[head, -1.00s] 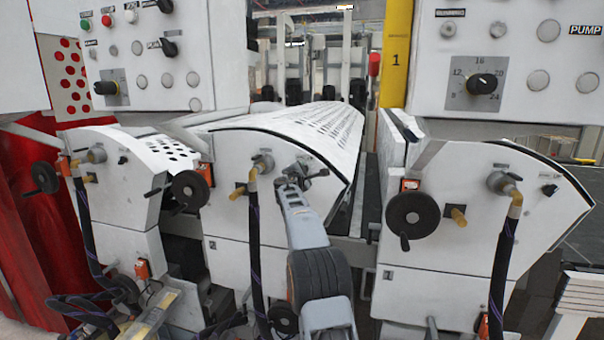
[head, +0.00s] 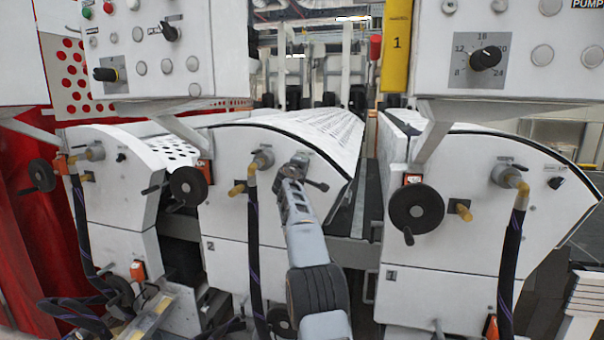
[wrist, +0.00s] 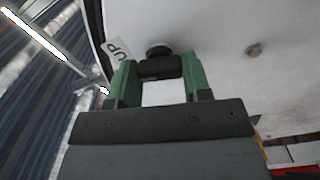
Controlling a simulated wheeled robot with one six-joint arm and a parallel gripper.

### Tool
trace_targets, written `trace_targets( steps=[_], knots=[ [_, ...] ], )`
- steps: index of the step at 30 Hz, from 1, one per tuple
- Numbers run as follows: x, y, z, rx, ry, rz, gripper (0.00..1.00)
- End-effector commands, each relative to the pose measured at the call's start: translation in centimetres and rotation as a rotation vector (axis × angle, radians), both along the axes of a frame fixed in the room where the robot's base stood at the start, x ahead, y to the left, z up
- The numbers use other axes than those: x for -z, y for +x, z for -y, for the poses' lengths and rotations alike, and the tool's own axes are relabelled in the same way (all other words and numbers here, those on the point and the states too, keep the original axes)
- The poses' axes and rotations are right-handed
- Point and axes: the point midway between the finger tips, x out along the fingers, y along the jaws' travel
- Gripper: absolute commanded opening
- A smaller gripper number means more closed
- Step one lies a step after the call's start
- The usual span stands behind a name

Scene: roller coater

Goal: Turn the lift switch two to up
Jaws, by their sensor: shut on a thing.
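The lift switch two is a small black knob (wrist: 160,65) on the white panel in the wrist view. A tag reading "UP" (wrist: 117,50) sits beside it, to the left. My gripper (wrist: 160,76) has its two green fingers on either side of the knob and is shut on it. In the head view my gripper (head: 300,166) is at the upper right of the white machine side marked 2 (head: 225,285). There the switch is hidden behind my gripper, and its exact angle is hard to tell.
A brass elbow with a dark hose (head: 253,240) is just left of my arm. A black handwheel (head: 188,187) stands further left, another (head: 416,208) on unit 1 to the right. A control panel (head: 160,60) overhangs above. A dark gap separates units 2 and 1.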

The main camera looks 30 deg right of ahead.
Motion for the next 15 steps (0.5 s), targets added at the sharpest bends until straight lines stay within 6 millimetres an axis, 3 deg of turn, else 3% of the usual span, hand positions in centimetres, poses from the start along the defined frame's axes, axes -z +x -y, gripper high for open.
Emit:
trace_targets(
  steps=[15],
  knots=[
    [-0.01, -0.05, 0.07, 0.001, 0.183, 0.206, 0.21]
  ],
)
